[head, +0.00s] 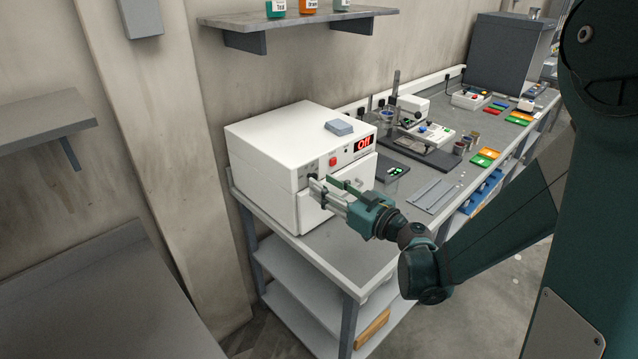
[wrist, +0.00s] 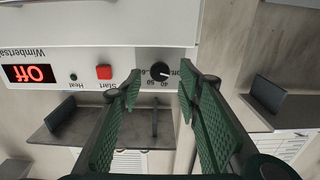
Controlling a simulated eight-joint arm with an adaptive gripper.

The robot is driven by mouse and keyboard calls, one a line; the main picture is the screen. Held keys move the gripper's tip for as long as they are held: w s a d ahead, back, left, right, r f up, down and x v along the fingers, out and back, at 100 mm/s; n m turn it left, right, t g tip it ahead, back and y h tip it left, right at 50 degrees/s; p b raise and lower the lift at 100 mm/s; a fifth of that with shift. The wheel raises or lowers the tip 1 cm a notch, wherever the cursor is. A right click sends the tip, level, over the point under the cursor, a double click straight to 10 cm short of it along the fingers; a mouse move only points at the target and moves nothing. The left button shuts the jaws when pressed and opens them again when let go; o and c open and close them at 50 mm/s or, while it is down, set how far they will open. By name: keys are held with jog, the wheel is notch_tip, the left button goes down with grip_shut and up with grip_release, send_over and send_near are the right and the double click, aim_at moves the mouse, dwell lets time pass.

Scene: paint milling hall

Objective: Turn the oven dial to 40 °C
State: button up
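The white oven (head: 290,150) stands on the near end of the bench. Its red display (head: 364,144) reads "Off", also in the wrist view (wrist: 29,73), where the oven appears upside down. The black dial (wrist: 160,71) is on the oven's front panel, with numbers around it including 40, 50 and 60. Its white mark points to the right in that picture, apart from the 40. My gripper (wrist: 160,76) is open, one green finger each side of the dial; I cannot tell whether they touch it. In the head view my gripper (head: 321,184) reaches the panel's left part.
A red Start button (wrist: 104,72) and a small Heat lamp (wrist: 73,77) sit beside the dial on the panel. A grey-blue block (head: 339,127) lies on the oven. A dark device with green digits (head: 395,170) is on the bench (head: 345,250) beside the oven.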

jog(key=shift+x, duration=1.4)
jog(key=c, duration=0.9)
